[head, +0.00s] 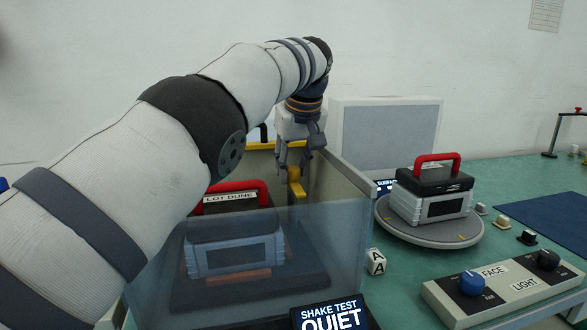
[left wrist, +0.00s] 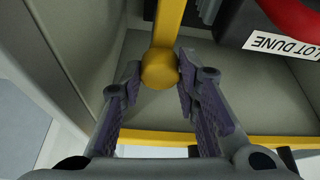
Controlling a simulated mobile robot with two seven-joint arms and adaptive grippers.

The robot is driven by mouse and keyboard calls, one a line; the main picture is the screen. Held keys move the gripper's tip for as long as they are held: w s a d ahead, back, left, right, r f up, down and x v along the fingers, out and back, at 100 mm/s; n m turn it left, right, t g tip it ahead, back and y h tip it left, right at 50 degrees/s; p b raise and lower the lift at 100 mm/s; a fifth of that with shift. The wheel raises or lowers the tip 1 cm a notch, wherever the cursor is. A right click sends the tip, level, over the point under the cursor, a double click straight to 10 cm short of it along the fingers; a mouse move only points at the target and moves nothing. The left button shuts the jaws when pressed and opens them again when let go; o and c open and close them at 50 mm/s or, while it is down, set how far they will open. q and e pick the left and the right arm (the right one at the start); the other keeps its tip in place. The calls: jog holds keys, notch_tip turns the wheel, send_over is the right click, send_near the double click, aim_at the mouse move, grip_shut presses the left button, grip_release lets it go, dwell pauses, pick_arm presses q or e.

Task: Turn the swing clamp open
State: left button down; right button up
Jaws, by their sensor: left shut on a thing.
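The swing clamp is a yellow bar (head: 297,188) inside the clear-fronted shake-test box (head: 350,215), near its back right. In the left wrist view the yellow bar (left wrist: 167,30) runs down from the top edge and finishes in a round end. My left gripper (head: 296,160) reaches down over the box from above. Its fingers (left wrist: 160,90) lie on both sides of the round end and are shut on the bar. The contact itself is partly hidden. My right gripper is in neither view.
A unit labelled LOT DUNE with a red handle (head: 238,187) sits in the box, partly behind my left arm. A similar unit (head: 432,190) stands on a round turntable (head: 430,234) at right. A FACE/LIGHT knob panel (head: 505,284) and a letter cube (head: 376,262) are nearby.

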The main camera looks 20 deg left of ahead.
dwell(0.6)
pick_arm(q)
jog(key=c, duration=1.2)
grip_release()
